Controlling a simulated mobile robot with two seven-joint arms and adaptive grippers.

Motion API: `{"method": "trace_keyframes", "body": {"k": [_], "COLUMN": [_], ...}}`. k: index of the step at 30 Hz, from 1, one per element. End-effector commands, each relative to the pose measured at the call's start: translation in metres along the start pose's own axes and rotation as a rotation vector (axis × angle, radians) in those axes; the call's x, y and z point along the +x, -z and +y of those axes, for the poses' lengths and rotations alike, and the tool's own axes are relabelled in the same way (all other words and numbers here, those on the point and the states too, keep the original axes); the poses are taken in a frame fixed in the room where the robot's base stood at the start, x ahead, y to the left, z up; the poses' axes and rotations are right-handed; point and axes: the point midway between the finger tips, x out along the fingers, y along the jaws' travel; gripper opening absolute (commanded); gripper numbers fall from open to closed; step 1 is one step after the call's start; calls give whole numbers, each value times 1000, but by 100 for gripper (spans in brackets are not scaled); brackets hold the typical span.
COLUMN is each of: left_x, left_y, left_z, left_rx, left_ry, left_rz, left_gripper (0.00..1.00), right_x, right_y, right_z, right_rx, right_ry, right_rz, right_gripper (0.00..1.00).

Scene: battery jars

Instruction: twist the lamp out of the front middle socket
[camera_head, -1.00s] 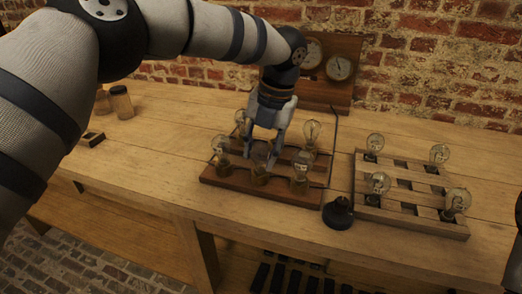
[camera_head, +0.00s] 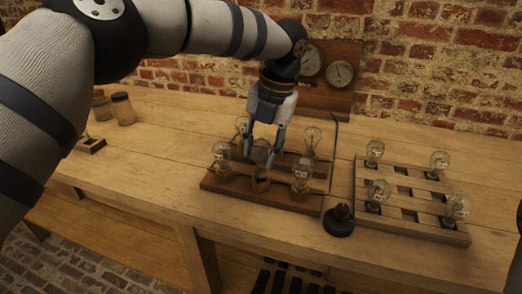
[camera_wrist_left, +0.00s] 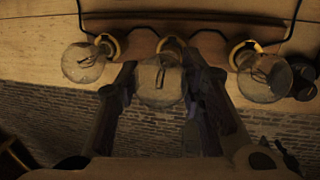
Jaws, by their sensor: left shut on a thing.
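My left gripper (camera_head: 263,154) is shut on the clear glass lamp (camera_head: 262,148) of the front middle position. The lamp is upright, its bulb between the two fingers. It sits higher than the lamps on either side, above the brass front middle socket (camera_head: 261,183). I cannot tell whether its base is fully clear of the socket. In the left wrist view the lamp (camera_wrist_left: 160,84) shows between the fingers, with part of the socket's brass ring (camera_wrist_left: 170,44) beyond it. My right gripper is not in view.
The dark wooden board (camera_head: 281,199) also holds a front left lamp (camera_head: 221,157), a front right lamp (camera_head: 302,170) and lamps behind. A slatted rack (camera_head: 425,230) with several lamps stands right, a black round-based item (camera_head: 338,222) before it. Jars (camera_head: 123,109) stand left.

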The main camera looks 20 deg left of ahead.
Motion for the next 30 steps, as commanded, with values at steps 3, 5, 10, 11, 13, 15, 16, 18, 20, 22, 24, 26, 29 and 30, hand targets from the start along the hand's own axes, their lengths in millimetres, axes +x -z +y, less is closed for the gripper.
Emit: {"method": "trace_keyframes", "body": {"k": [3, 5, 10, 11, 13, 15, 16, 18, 20, 22, 24, 26, 29, 30], "left_x": [0, -4, -22, -25, -32, -38, -41, -46, -48, -49, -49, -49, -49, -49], "left_y": [0, 0, 0, 0, 0, 0, -1, 0, 0, 0, 0, 0, 0, 0], "left_z": [0, 1, 4, 5, 6, 7, 8, 9, 10, 10, 10, 10, 10, 10], "left_rx": [0, -1, -2, -2, -1, 0, 0, 0, 0, 0, 0, 0, 0, 0], "left_ry": [0, 1, 0, 0, 0, 0, 0, -1, -1, 0, 0, 0, 0, 0], "left_rz": [0, -1, -2, -2, -2, -1, -1, 0, 0, 0, 0, 0, 0, 0], "left_gripper": [2, 2, 2, 2, 2, 2, 2, 2, 2, 2, 2, 2, 2, 2], "right_x": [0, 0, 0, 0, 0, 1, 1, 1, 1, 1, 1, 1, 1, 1], "right_y": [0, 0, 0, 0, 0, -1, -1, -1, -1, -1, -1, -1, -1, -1], "right_z": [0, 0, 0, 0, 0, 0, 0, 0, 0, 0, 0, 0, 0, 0], "right_rx": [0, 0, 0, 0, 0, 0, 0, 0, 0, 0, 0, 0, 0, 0], "right_ry": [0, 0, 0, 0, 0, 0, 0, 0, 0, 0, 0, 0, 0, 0], "right_rz": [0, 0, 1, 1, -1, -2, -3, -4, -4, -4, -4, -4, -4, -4], "right_gripper": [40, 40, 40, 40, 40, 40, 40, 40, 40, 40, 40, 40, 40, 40]}}
